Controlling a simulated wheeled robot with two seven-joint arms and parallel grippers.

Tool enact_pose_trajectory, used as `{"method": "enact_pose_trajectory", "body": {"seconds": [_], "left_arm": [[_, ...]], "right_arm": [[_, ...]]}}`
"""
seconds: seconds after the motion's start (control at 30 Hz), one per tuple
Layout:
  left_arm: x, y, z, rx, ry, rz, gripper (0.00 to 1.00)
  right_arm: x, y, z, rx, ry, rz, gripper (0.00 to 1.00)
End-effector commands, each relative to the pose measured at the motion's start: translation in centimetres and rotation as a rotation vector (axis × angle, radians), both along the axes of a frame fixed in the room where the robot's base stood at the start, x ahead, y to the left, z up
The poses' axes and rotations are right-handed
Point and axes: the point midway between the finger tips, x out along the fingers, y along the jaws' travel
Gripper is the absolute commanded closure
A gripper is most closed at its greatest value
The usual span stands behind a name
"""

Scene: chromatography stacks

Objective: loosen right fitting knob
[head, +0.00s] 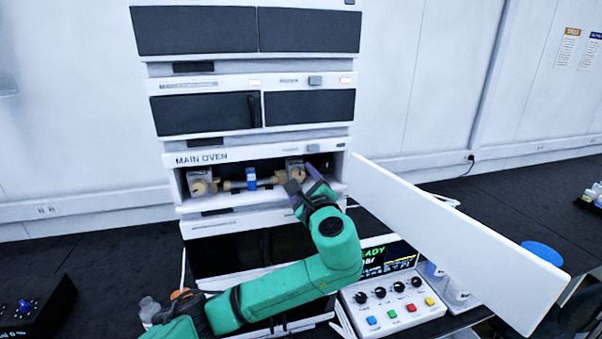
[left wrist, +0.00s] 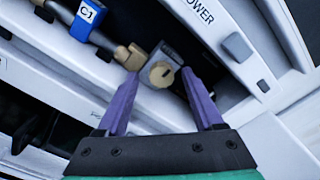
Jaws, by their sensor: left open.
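The right fitting knob (head: 298,174) is a tan round knob on a grey block at the right end of the column inside the open main oven. In the left wrist view the knob (left wrist: 162,74) shows a dark slot in its face. My left gripper (head: 301,178) reaches into the oven opening from the front. Its two purple fingers are open, one on each side of the knob in the left wrist view (left wrist: 160,76). I cannot tell whether they touch it. The column (head: 235,185) bears a blue C1 tag (left wrist: 87,20). My right gripper is not in view.
The left fitting knob (head: 199,188) sits at the column's other end. The white oven door (head: 450,235) stands swung open to the right of my arm. A control box (head: 395,300) with knobs and coloured buttons stands below it. Black bench lies on both sides.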

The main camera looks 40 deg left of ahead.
Motion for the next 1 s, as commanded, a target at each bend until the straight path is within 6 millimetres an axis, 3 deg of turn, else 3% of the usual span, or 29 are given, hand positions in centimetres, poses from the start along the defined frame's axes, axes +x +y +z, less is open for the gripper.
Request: {"method": "enact_pose_trajectory", "body": {"seconds": [0.23,0.4,0.43,1.0], "left_arm": [[0.1,0.1,-0.1,0.001,0.0,-0.001,0.31],[0.1,0.1,-0.1,0.001,0.0,-0.001,0.96],[0.1,0.1,-0.1,0.0,0.0,0.0,1.0],[0.1,0.1,-0.4,-0.075,-0.108,0.001,1.0]], "right_arm": [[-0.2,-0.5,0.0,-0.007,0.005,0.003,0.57],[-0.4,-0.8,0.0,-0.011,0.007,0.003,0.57],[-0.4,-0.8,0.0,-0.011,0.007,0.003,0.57],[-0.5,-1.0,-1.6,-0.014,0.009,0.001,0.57]]}}
